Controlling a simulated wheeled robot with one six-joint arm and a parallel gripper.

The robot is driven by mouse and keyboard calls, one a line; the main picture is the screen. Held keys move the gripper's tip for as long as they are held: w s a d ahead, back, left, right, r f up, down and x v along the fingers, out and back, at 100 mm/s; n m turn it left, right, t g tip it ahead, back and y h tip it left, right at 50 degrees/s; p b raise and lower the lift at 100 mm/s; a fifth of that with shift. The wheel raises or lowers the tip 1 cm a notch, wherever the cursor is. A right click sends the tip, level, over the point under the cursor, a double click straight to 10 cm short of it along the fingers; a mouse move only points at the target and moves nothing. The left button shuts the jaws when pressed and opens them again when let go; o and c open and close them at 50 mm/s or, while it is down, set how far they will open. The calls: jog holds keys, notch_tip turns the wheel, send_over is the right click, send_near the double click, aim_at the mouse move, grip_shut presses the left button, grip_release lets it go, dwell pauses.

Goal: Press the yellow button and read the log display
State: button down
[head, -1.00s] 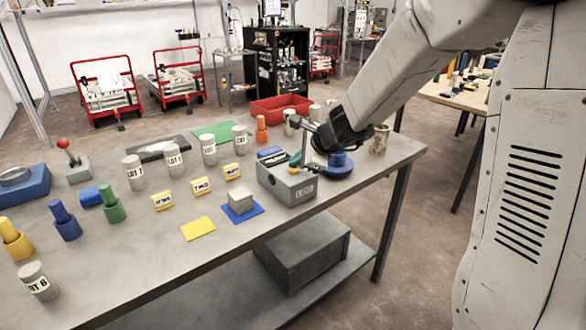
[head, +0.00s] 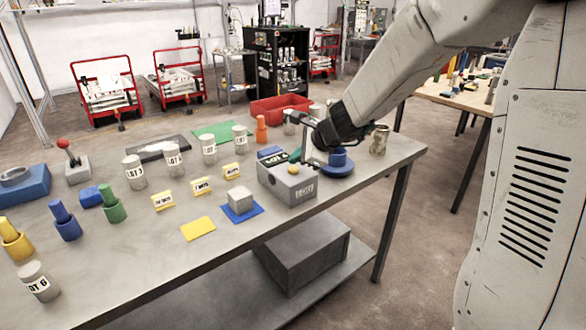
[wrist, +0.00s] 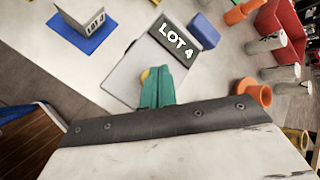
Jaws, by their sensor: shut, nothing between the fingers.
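The grey log box (head: 270,182) stands near the right end of the table. Its dark display (head: 277,158) shows white letters reading "LOT 4", clear also in the wrist view (wrist: 174,41). The yellow button (head: 294,169) is on the box top beside the display. In the wrist view a part of the yellow button (wrist: 145,74) shows past my green fingertips, which hide the rest. My gripper (wrist: 155,77) is shut and empty, over the box by the button. I cannot tell whether it touches.
A grey cube (head: 240,199) sits on a blue mat left of the box; its "LOT 4" label shows in the wrist view. A blue round fixture (head: 338,165) is close on the right. White lot cylinders (head: 209,150), yellow tags (head: 201,186) and a red tray (head: 281,108) stand around.

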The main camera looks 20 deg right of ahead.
aim_at(297, 169)
jog(key=shift+r, duration=0.2)
jog(key=shift+r, duration=2.45)
jog(key=s+n, duration=0.1)
jog(key=s+a+f+n+g, duration=0.1)
jog(key=n, duration=0.1)
jog(key=s+f+n+g, duration=0.1)
jog(key=s, duration=0.1)
jog(key=shift+a+y, duration=0.4)
jog(key=s+d+r+n+g+h, duration=0.2)
jog(key=s+n, duration=0.6)
jog(key=s, duration=0.8)
jog(key=s+d+r+n+g+h, duration=0.1)
jog(key=s+d+n+g+h, duration=0.1)
jog(key=s+n, duration=0.7)
jog(key=s+h, duration=0.1)
jog(key=s, duration=0.7)
jog(key=shift+r+g, duration=0.3)
jog(key=shift+r, duration=0.05)
jog(key=shift+d, duration=0.15)
